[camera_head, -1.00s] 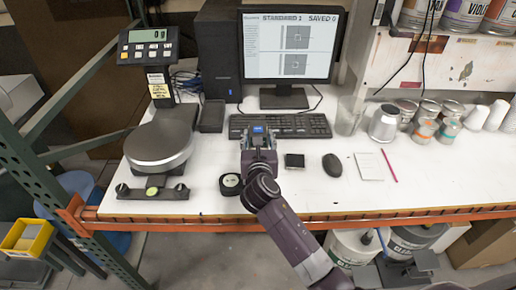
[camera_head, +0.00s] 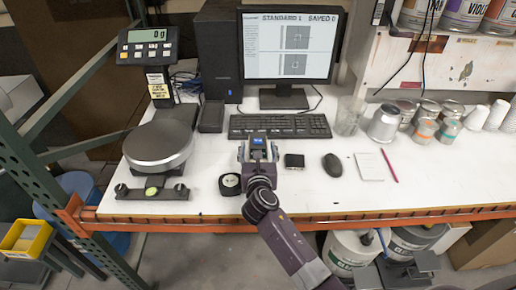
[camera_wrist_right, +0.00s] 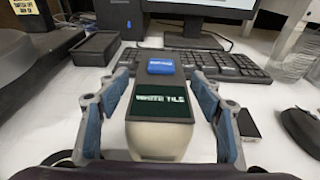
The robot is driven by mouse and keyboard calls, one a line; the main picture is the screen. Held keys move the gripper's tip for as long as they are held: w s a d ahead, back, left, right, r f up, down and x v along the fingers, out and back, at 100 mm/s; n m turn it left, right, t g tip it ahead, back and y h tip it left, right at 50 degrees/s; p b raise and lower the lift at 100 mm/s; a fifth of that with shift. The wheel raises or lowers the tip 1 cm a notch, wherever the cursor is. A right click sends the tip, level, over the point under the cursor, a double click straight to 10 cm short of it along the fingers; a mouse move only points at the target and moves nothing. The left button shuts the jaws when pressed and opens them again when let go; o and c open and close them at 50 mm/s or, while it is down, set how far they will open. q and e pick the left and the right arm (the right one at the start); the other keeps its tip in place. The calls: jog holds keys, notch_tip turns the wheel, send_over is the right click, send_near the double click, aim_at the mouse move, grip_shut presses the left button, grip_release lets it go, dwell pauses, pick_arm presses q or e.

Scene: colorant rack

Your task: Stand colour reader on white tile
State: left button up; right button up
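The colour reader (camera_wrist_right: 160,134) is a pale, rounded device with a blue button and a dark screen reading "WHITE TILE". In the head view only its blue top (camera_head: 258,141) shows clearly. My right gripper (camera_head: 258,148) has its blue-grey fingers on both sides of the reader and appears shut on it; the fingers also flank it in the wrist view (camera_wrist_right: 160,90). Its height above the table is hard to tell. A round black holder with a pale centre (camera_head: 230,184), likely the white tile, lies just front-left of the gripper. My left gripper is out of view.
A keyboard (camera_head: 280,126) lies behind the gripper, below the monitor (camera_head: 290,45). A small black box (camera_head: 294,160), a mouse (camera_head: 332,165) and a notepad (camera_head: 369,167) lie to the right. A scale (camera_head: 158,147) stands left. The table's front edge (camera_head: 330,220) is close.

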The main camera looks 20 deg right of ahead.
jog(key=shift+s+r, duration=0.1)
jog(key=b+v, duration=0.1)
jog(key=v, duration=1.1)
